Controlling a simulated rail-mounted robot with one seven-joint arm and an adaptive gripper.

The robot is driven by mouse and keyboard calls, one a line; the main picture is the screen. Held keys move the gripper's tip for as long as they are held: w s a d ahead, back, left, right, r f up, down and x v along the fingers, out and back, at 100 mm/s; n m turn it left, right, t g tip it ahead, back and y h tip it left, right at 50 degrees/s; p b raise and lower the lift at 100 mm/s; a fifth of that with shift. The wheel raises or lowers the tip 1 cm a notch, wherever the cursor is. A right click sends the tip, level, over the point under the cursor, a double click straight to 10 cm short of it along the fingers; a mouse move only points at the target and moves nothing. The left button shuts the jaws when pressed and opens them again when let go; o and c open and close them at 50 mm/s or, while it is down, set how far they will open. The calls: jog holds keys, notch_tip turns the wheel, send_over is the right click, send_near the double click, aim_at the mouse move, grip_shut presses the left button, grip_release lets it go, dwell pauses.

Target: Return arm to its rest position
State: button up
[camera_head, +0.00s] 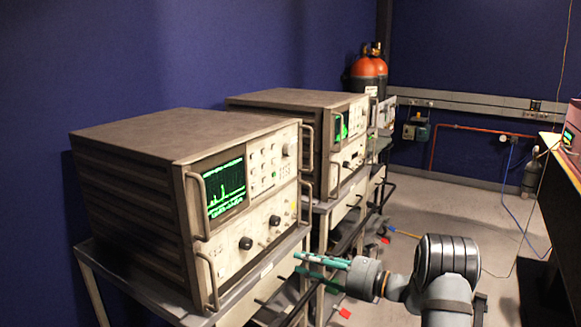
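My gripper (297,263) shows in the lower middle of the head view, at the end of my grey arm. It points left, in front of the cart that carries the instruments. Its teal-green fingers lie one above the other in this view.
A large instrument (190,200) with a green screen stands on a metal cart (270,268) at left. A second instrument (300,103) is behind it. Orange-topped cylinders (369,70) stand in the back. A bench (562,160) is at the right edge. Grey floor (480,215) lies between.

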jog(key=shift+n+g+h, duration=0.6)
jog(key=shift+n+g, duration=0.1)
jog(key=shift+g, duration=0.1)
jog(key=f, duration=0.3)
jog(key=s+f, duration=0.1)
jog(key=shift+a+f, duration=0.25)
jog(key=shift+f, duration=0.05)
